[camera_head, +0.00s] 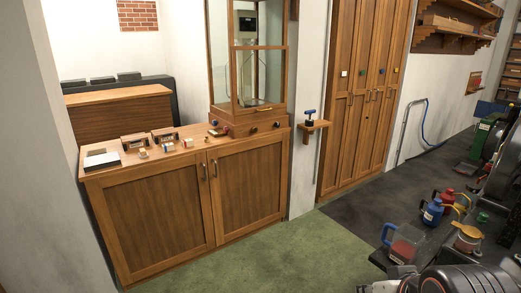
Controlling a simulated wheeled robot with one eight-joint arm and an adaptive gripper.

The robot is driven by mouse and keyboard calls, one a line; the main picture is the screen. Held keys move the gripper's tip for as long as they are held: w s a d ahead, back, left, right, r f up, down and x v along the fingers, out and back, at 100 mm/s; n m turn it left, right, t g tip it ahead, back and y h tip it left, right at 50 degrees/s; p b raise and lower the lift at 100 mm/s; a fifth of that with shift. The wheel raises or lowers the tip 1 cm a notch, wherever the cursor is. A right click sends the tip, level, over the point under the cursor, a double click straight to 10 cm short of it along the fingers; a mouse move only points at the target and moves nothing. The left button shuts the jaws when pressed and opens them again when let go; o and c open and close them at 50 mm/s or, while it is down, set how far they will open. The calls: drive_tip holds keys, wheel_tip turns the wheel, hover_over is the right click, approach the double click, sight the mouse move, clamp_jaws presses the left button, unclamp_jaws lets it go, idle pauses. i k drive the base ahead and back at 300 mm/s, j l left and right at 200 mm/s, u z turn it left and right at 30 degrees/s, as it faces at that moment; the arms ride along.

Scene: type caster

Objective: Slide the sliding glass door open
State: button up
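A wood-framed glass display case (231,105) stands on the right half of the wooden counter. Its glass front has an upright wooden post and a cross rail, and its top is cut off by the picture edge. A small brass pull (262,109) shows low on the front. I cannot tell which pane slides or whether a gap is open. A grey upright shape with a screen shows through or in the glass; I cannot tell which. I make out no gripper fingers in this view.
The counter (183,160) has double doors below and several small items on its left half. A small wall shelf (313,126) holds a blue-topped object right of the case. Green floor (300,250) before the counter is clear.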

sight(245, 112)
drive_tip(key=i+j+u, duration=0.1)
drive_tip(key=i+u, duration=0.25)
drive_tip(key=i, duration=0.25)
drive_tip(key=i+l+u, duration=0.1)
drive_tip(key=i+u, duration=0.25)
drive_tip(key=i, duration=0.25)
drive_tip(key=i+l+z, duration=0.1)
drive_tip(key=i+z, duration=0.3)
drive_tip(key=i+j+z, duration=0.1)
drive_tip(key=i+z, duration=0.3)
drive_tip(key=i, duration=0.15)
